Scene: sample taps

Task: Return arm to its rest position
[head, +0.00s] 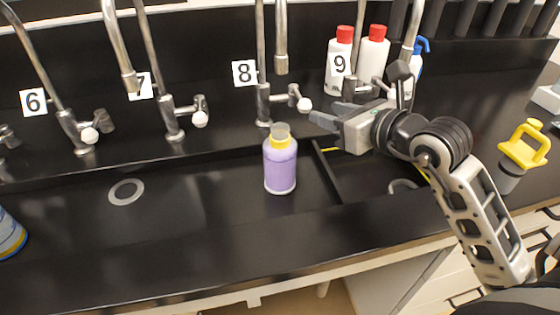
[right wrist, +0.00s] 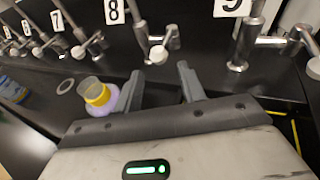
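My right arm (head: 470,190) comes in from the lower right of the head view. Its gripper (head: 318,122) points left, near the valve of tap 8, with its fingers apart and nothing between them. In the right wrist view the two fingers (right wrist: 160,88) stand apart and empty. A bottle of purple liquid with a yellow collar (head: 280,165) stands upright in the black trough below tap 8, left of and apart from the gripper; it also shows in the right wrist view (right wrist: 98,94). My left gripper is not in view.
Numbered taps 6, 7 and 8 (head: 263,95) line the back. White bottles with red caps (head: 372,55) stand behind my gripper near label 9. A yellow-handled item (head: 524,146) is at right. A blue container (head: 10,235) is at the left edge. A drain ring (head: 126,191) lies in the trough.

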